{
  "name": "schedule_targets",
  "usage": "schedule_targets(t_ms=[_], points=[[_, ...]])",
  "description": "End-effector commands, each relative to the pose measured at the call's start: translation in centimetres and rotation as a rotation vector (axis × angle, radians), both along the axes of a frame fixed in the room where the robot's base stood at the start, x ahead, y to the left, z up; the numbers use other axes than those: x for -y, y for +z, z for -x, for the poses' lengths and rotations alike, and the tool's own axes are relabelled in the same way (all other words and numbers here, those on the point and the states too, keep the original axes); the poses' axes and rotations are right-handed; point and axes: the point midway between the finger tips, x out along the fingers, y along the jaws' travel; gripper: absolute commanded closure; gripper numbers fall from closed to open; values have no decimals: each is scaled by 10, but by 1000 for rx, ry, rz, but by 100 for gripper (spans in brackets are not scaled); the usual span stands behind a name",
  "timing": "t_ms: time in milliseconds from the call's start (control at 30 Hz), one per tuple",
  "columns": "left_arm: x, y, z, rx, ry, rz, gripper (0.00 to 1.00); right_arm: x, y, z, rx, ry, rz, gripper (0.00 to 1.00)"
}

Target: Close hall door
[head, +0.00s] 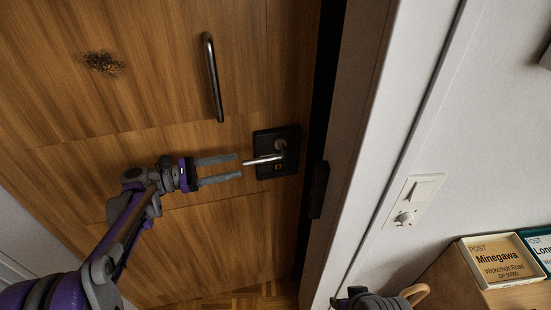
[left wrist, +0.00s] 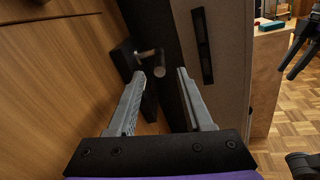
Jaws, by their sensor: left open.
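The hall door (head: 120,170) is a wooden panel with a long dark pull bar (head: 213,78) and a metal lever handle (head: 265,159) on a black plate (head: 287,141). A dark gap shows between the door's edge and the frame (head: 347,150). My left gripper (head: 241,167) is open, its fingertips pointing at the lever's free end, close to it; I cannot tell whether they touch. In the left wrist view the lever (left wrist: 160,63) shows just beyond the two fingers, with nothing between them. Dark parts at that view's right edge may be my right arm; its jaws are unclear.
A white wall switch (head: 412,200) sits right of the frame. A wooden cabinet (head: 440,277) at lower right bears post signs, one reading Minegawa (head: 498,260). Parquet floor (left wrist: 290,115) shows clear beyond the cabinet. A dark strike plate (head: 319,190) is on the frame.

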Motion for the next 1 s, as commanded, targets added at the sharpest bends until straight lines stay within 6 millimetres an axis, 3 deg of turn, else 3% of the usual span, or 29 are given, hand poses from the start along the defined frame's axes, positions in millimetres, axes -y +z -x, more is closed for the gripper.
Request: schedule_targets(t_ms=[533, 700, 1000], points=[[88, 1, -20, 1, -3, 0, 49, 0, 6, -1, 2, 0, 0, 50], [101, 0, -23, 2, -1, -1, 49, 0, 7, -1, 2, 0, 0, 50], [103, 0, -24, 2, 0, 0, 49, 0, 7, -1, 2, 0, 0, 50]])
